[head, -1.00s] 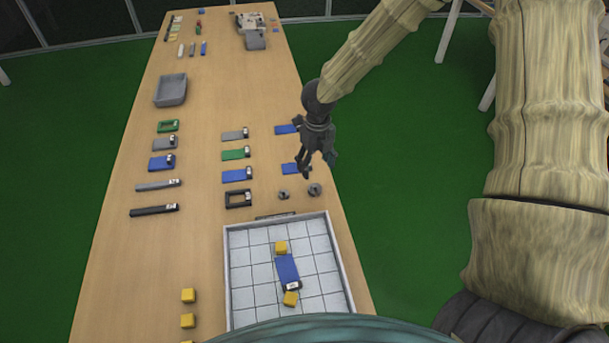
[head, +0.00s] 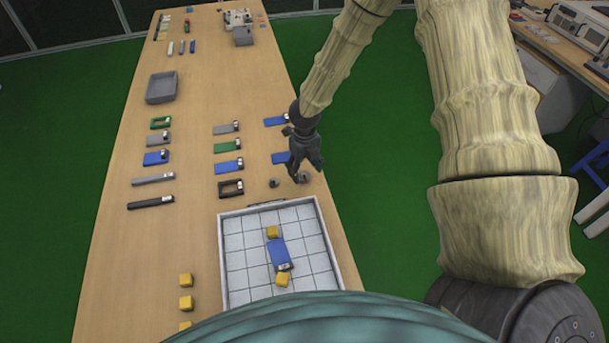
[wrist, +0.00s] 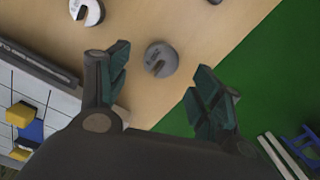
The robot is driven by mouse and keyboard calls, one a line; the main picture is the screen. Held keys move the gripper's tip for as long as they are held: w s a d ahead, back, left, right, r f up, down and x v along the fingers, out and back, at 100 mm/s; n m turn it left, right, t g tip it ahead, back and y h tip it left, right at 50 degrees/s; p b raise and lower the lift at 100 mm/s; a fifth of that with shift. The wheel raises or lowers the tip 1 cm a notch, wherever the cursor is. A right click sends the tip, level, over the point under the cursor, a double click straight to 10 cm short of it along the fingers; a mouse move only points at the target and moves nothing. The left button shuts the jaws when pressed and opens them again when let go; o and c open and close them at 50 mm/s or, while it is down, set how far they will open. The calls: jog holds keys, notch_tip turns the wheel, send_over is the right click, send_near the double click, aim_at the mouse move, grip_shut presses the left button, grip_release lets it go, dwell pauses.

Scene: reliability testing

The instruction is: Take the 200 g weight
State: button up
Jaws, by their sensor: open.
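Two small grey slotted weights stand on the table behind the tray. The right weight (head: 304,178) lies near the table's right edge; it also shows in the wrist view (wrist: 162,60), beyond and between my fingertips, with its slot visible. The left weight (head: 273,183) shows at the top left of the wrist view (wrist: 90,12). Their markings are too small to read, so I cannot tell which is 200 g. My gripper (head: 299,174) is open and empty above the right weight, partly covering it in the head view.
A white-walled tray (head: 220,262) with a grid floor holds a blue block (head: 278,253) and two yellow cubes. Blue, green and black flat parts lie behind the weights. A grey bin (head: 161,88) stands farther back. Green floor lies past the right table edge.

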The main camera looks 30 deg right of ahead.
aim_at(304, 179)
jog(key=shift+w+f, duration=0.2)
jog(key=shift+f, duration=0.4)
jog(key=shift+w+f, duration=0.15)
jog(key=shift+f, duration=0.4)
jog(key=shift+f+p, duration=0.3)
jog(key=shift+f, duration=0.05)
jog(key=shift+s, duration=0.15)
jog(key=c, duration=1.3)
